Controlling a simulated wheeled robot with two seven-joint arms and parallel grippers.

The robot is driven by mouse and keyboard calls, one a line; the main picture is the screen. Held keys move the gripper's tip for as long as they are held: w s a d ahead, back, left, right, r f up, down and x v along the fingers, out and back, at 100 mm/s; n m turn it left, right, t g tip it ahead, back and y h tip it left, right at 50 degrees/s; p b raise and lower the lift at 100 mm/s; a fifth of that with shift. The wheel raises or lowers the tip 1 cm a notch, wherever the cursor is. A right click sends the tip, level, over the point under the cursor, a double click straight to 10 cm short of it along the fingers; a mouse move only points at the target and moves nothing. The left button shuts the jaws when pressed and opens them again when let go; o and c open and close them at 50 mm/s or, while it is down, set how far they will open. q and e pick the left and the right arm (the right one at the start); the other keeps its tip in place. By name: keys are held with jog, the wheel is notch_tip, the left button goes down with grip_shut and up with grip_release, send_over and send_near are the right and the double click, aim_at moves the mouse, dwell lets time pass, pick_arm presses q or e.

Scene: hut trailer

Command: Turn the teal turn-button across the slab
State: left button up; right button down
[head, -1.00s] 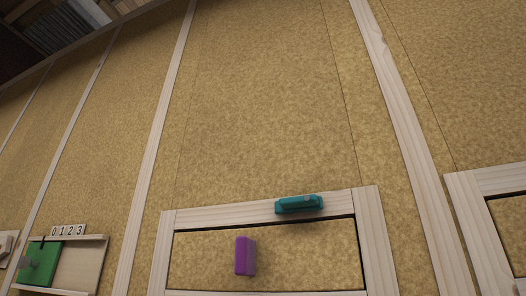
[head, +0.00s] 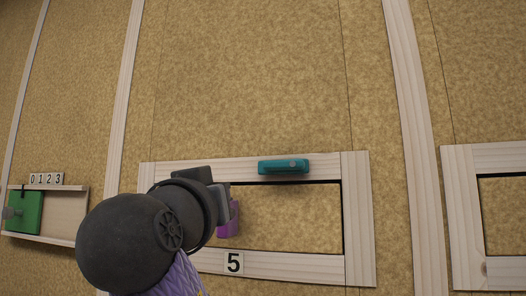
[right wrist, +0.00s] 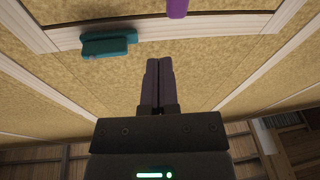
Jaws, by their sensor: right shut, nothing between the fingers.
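The teal turn-button (head: 284,166) lies lengthwise along the top rail of a pale wooden frame (head: 357,220). It also shows at the left in the right wrist view (right wrist: 108,45). The tan slab (head: 290,218) fills the frame below it. A purple handle (head: 234,219) stands on the slab, partly hidden by my gripper in the head view; its end shows at the top of the right wrist view (right wrist: 177,8). My right gripper (head: 218,192) is in front of the frame's left part, left of the turn-button. Its fingers (right wrist: 159,68) are shut, empty and apart from the turn-button. My left gripper is out of view.
A number 5 plate (head: 233,262) is on the frame's lower rail. At left is a green panel (head: 27,212) in a wooden track under a 0123 strip (head: 46,179). Another frame (head: 461,215) stands at right. The wall above the turn-button is clear.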

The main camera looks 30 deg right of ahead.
jog(key=s+r+m+g+h, duration=0.1)
jog(key=s+r+m+h, duration=0.2)
jog(key=s+r, duration=0.2)
notch_tip(320, 180, up, 2)
jog(key=shift+s+r, duration=0.1)
jog(key=shift+s, duration=0.25)
jog(key=shift+d, duration=0.1)
notch_tip(320, 180, up, 4)
jog(key=p, duration=0.7)
send_over(281, 166)
jog(key=a, duration=0.3)
jog(key=f, duration=0.4)
jog(key=shift+w+f, duration=0.25)
jog(key=shift+f, duration=0.15)
